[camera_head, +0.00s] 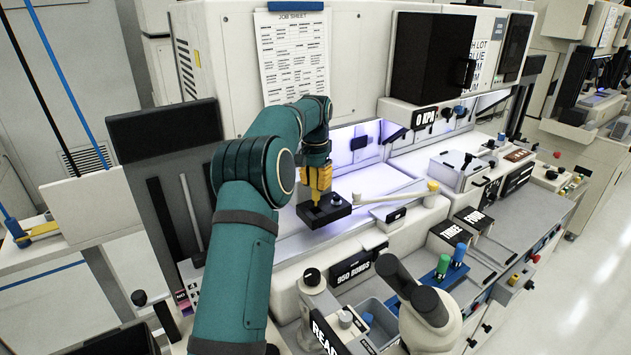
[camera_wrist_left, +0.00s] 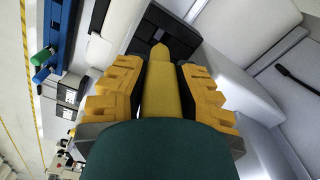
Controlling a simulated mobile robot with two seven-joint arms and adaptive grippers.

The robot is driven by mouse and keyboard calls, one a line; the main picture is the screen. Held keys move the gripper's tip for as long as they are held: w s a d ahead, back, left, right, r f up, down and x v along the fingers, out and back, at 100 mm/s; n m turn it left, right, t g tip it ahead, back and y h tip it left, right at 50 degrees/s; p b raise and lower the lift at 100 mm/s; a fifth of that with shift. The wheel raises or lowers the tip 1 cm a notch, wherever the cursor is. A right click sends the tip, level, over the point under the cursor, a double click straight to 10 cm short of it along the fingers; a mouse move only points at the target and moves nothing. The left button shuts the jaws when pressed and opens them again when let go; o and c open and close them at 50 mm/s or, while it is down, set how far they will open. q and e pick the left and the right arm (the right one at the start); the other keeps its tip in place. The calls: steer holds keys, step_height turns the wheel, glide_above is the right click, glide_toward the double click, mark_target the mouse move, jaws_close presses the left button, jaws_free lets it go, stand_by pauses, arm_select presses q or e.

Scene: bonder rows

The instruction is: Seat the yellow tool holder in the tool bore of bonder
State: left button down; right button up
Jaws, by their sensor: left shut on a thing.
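My left gripper (camera_head: 317,188) is over the bonder's lit work area, pointing down. In the left wrist view its yellow fingers (camera_wrist_left: 160,88) are shut on the yellow tool holder (camera_wrist_left: 159,100), a smooth yellow shaft with a pointed far end. A black block (camera_head: 323,210) sits directly below the fingers in the head view. It also shows beyond the holder's tip in the left wrist view (camera_wrist_left: 180,38). The tool bore itself is hidden, and I cannot tell whether the tip touches the block. My right gripper is in neither view.
A pale lever (camera_head: 390,198) with a yellow end lies right of the block. A green holder (camera_head: 443,266) and a blue holder (camera_head: 459,254) stand upright at the front right. White eyepieces with dark caps (camera_head: 430,304) rise in front. A job sheet (camera_head: 294,58) hangs behind.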

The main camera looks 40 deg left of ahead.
mark_target(315, 200)
arm_select(q)
steer(key=shift+f+b, duration=0.5)
steer(key=shift+f, duration=1.1)
steer(key=shift+f, duration=0.1)
steer(key=shift+f, duration=0.55)
steer(key=shift+f+b, duration=0.25)
steer(key=shift+b, duration=0.1)
stand_by(0.6)
steer(key=shift+f, duration=0.35)
steer(key=shift+f+b, duration=0.4)
steer(key=shift+f, duration=0.2)
